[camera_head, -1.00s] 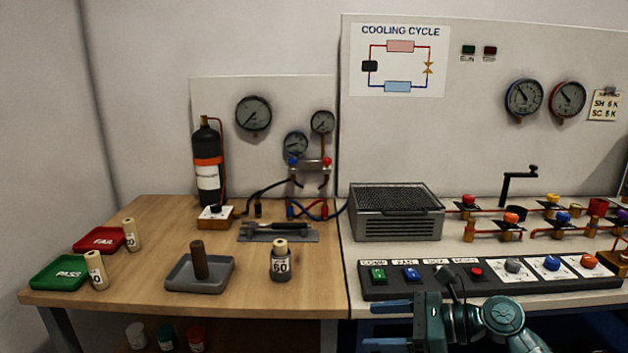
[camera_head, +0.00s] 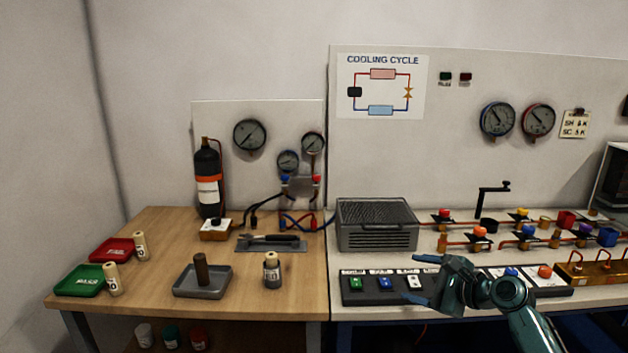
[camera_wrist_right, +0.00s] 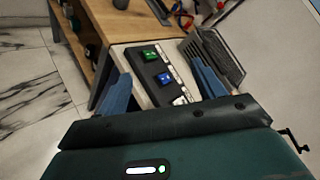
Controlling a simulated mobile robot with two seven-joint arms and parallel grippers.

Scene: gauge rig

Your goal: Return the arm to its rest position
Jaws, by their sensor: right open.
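My right gripper (camera_head: 424,279) is teal with blue fingers and comes in from the lower right in the head view. It is open and empty, in front of the control panel (camera_head: 362,299) and covering part of it. In the right wrist view its two blue fingers (camera_wrist_right: 164,88) stand apart, with the panel's green switch (camera_wrist_right: 150,55) and blue switch (camera_wrist_right: 165,77) between and beyond them. My left gripper is not in view.
A grey vented box (camera_head: 376,238) stands behind the panel. Valves and copper pipes (camera_head: 480,232) lie to the right. On the wooden table (camera_head: 135,225) are a grey tray (camera_head: 190,293), labelled cylinders, a green tray (camera_head: 78,288) and a red tray (camera_head: 110,257).

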